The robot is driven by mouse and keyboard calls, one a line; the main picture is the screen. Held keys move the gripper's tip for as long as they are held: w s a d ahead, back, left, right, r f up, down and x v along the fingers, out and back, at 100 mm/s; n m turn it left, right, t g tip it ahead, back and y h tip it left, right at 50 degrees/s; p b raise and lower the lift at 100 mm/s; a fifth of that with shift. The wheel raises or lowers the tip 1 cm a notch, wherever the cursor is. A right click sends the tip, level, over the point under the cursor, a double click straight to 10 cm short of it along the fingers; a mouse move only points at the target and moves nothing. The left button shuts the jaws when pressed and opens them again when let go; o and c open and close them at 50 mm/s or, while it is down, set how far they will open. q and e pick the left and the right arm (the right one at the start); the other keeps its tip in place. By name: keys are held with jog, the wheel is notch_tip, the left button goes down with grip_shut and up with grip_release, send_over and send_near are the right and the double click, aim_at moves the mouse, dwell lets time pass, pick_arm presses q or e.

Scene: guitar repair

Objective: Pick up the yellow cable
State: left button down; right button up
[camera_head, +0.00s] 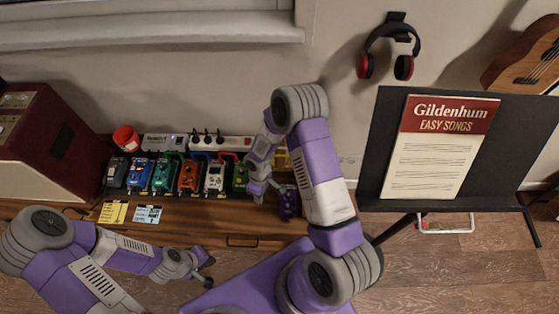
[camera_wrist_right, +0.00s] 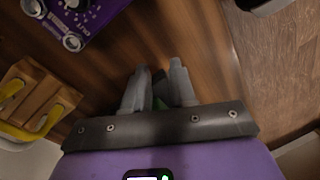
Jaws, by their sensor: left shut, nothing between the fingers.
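In the head view, a bit of yellow (camera_head: 283,160) shows behind my right arm, with the rest hidden. My right gripper (camera_head: 258,190) is over the table beside the pedal row. In the wrist view its fingers (camera_wrist_right: 159,72) stand apart; something dark and green is between them, too unclear to name. The yellow cable is left of these fingers, apart from them. My left gripper (camera_head: 210,273) is shut and empty in front of the table.
A purple pedal (camera_head: 288,202) sits right of my right gripper. Several coloured pedals (camera_head: 188,176) line the wooden table (camera_head: 190,215), with a white power strip (camera_head: 222,143) and red cup (camera_head: 127,138) behind. A music stand (camera_head: 375,170) stands right; an amplifier (camera_head: 50,150) stands left.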

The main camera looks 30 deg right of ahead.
jog(key=w+d+r+n+h+b, duration=0.1)
jog(key=w+d+r+n+h, duration=0.4)
jog(key=w+d, duration=0.6)
jog(key=shift+m+t+h, duration=0.3)
jog(key=shift+t+h, duration=0.1)
jog(key=shift+h, duration=0.2)
jog(key=b+x, duration=0.2)
jog(key=x, duration=0.4)
jog(key=shift+w+f+b, duration=0.2)
jog(key=shift+f+b, duration=0.15)
grip_shut()
